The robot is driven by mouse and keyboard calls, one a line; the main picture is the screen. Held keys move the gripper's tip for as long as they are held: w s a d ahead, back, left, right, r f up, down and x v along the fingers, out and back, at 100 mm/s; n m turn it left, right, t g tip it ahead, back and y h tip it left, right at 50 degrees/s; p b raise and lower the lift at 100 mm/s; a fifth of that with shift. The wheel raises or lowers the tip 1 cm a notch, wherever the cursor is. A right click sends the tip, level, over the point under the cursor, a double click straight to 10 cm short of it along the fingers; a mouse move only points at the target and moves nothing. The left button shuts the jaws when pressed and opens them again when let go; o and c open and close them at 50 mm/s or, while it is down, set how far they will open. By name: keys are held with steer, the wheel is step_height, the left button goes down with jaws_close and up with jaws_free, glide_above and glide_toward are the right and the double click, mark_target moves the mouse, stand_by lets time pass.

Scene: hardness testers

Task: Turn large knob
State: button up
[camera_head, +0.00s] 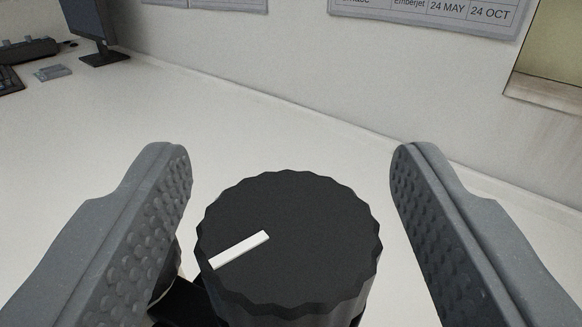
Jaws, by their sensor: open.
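The large knob (300,225) is black and round with a scalloped edge. It stands in the lower middle of the view, its top face towards me. A white pointer line (239,250) on its top runs from near the middle to the left edge, slanting down. My gripper (290,165) is open, with one grey textured finger on each side of the knob. A gap shows between the knob and each finger, wider at the upper edge of the knob. The knob's lower side and its mounting are mostly out of view.
A dark part (180,303) shows below left of the knob, partly behind the left finger. A white bench (250,130) lies beyond, largely clear. A monitor (88,30) stands at the far left. A wall with posted sheets (430,12) runs behind.

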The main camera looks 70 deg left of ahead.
steer(key=c, duration=1)
steer(key=shift+o, duration=0.2)
steer(key=shift+r+m+t+h+b, duration=0.1)
steer(key=shift+m+t+h+b, duration=0.6)
steer(key=shift+t, duration=0.45)
steer(key=shift+m+t+h+b, duration=0.45)
steer(key=shift+m+t, duration=0.45)
steer(key=shift+t, duration=0.25)
steer(key=shift+m+t, duration=0.3)
steer(key=shift+t, duration=0.1)
steer(key=o, duration=1)
steer(key=shift+c, duration=0.2)
